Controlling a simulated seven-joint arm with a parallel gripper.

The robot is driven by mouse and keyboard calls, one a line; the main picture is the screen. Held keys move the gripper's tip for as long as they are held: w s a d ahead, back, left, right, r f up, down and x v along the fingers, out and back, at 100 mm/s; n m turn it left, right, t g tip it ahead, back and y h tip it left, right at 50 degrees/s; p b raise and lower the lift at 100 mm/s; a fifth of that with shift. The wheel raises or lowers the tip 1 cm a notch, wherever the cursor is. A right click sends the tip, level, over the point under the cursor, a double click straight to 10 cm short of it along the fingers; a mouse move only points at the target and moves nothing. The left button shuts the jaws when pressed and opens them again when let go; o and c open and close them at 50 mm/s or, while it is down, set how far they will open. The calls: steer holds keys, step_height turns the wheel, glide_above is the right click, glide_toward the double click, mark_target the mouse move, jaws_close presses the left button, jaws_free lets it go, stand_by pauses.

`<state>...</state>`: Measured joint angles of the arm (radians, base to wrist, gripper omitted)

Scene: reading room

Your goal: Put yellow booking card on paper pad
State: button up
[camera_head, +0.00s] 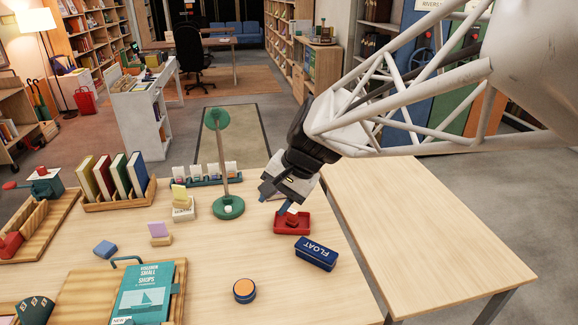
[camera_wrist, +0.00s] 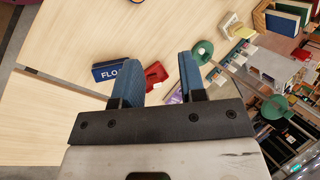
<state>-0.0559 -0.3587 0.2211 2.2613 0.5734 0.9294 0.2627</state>
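A small yellow card (camera_head: 179,193) stands upright in the head view, left of the green post. Directly under or behind it is a pale, lettered block (camera_head: 183,212) that looks like the paper pad. The card appears to rest on the block, but exact contact is too small to tell. In the wrist view the pale block (camera_wrist: 234,32) shows near the top right. My gripper (camera_head: 276,198) is above the table, right of the card and over the area by a red tray. In the wrist view its two blue fingers (camera_wrist: 160,62) are apart with nothing held between them.
The red tray (camera_head: 292,228) and a navy FLOAT box (camera_head: 317,253) lie near my gripper. A green post with a round base (camera_head: 228,209) stands between gripper and card. The right table (camera_head: 430,240) is clear.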

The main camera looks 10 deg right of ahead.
steer(key=s+d+n+h, duration=0.2)
steer(key=s+d, duration=0.3)
steer(key=s, duration=0.3)
steer(key=s+d+n+t+h, duration=0.1)
steer(key=s+d+n+h, duration=0.2)
steer(key=s, duration=0.5)
steer(key=d+n, duration=0.1)
steer(key=d, duration=0.1)
steer(key=shift+s+d, duration=0.35)
steer(key=shift+s, duration=0.05)
